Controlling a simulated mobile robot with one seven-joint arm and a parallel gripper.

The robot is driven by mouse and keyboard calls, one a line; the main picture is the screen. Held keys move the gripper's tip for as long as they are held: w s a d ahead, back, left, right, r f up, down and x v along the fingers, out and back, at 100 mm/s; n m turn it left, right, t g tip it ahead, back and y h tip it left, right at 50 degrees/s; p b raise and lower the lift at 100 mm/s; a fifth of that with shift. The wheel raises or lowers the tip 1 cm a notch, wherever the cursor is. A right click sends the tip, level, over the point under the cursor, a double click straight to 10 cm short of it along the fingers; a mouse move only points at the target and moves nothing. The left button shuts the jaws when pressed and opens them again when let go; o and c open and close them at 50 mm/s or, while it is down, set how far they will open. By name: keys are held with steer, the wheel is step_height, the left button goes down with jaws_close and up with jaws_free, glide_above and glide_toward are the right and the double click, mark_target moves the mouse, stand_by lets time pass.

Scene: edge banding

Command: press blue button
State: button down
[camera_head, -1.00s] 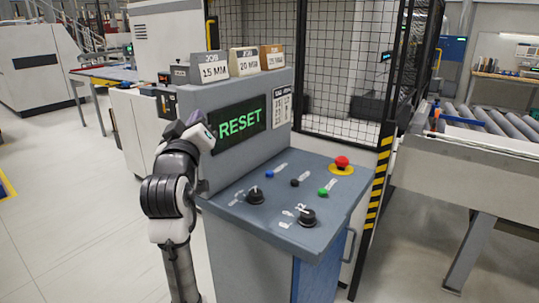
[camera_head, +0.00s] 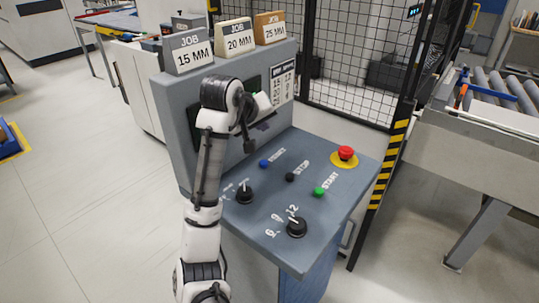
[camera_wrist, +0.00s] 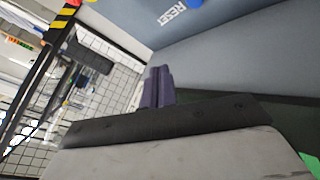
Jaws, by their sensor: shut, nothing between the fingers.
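The blue button (camera_head: 264,164) sits on the sloped grey console top (camera_head: 310,157), leftmost in a row with a black and a green button. In the wrist view a sliver of the blue button (camera_wrist: 196,2) shows at the top edge, beside the RESET label (camera_wrist: 173,13). My gripper (camera_wrist: 158,72) shows there as two dark purple fingers, closed together and empty, apart from the button. In the head view my arm reaches up in front of the console's screen, with its end above and left of the button. My fingertips are hard to make out there.
The black STOP button (camera_head: 290,177), green START button (camera_head: 319,192), red emergency button (camera_head: 345,152) and two black knobs (camera_head: 245,194) (camera_head: 296,227) share the console top. The upright screen (camera_head: 251,84) stands behind my arm. A mesh fence (camera_head: 345,60) stands behind the console.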

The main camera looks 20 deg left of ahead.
steer(key=b, duration=0.6)
glide_above(262, 166)
step_height(262, 166, down, 7)
steer(key=shift+r, duration=0.15)
steer(key=shift+f, duration=0.95)
steer(key=shift+f, duration=0.1)
stand_by(1.1)
steer(key=shift+f, duration=0.35)
steer(key=shift+f, duration=0.5)
stand_by(0.5)
steer(key=shift+r, duration=0.15)
steer(key=shift+r+p, duration=0.7)
steer(key=shift+r, duration=0.05)
